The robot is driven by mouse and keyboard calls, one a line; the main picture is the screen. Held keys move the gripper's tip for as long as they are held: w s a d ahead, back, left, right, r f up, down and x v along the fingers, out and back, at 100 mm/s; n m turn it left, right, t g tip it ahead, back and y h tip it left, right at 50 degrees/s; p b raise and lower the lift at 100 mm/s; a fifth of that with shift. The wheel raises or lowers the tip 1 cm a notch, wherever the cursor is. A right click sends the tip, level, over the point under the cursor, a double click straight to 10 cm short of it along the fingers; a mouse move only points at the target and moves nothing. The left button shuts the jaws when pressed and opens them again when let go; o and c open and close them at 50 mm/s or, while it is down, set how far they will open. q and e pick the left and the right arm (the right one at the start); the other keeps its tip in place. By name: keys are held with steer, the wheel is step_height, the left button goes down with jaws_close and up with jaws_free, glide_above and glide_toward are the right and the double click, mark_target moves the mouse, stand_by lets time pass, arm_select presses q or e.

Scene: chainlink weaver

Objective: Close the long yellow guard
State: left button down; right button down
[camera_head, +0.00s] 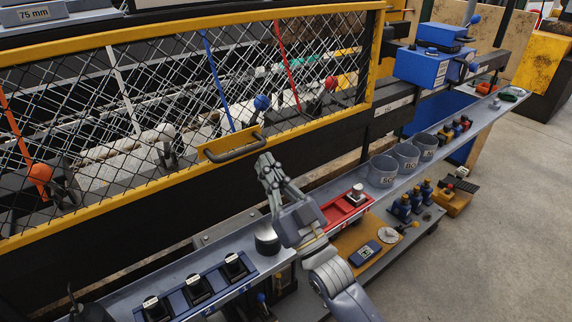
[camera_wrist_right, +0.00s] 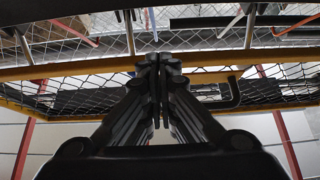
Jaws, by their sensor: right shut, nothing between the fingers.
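The long yellow guard (camera_head: 110,194) is a yellow frame with black wire mesh, standing in front of the machine in the head view. Its lower rail runs along the dark beam; I cannot tell whether it is fully shut. A dark bar handle (camera_head: 236,150) sits on a yellow plate on that rail. My right gripper (camera_head: 266,160) is shut and empty, just right of and slightly below the handle. In the right wrist view the shut fingers (camera_wrist_right: 158,62) point at the yellow rail (camera_wrist_right: 90,70), with the hooked handle (camera_wrist_right: 233,92) to their right. My left gripper is not in view.
A grey shelf (camera_head: 335,193) runs below the guard, holding a red tray (camera_head: 343,211), grey cups (camera_head: 383,171) and black blocks in a blue holder (camera_head: 198,289). A blue box (camera_head: 425,66) stands beyond the guard's right end. The floor (camera_head: 500,230) at right is clear.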

steer(key=v, duration=1)
steer(key=shift+d, duration=0.2)
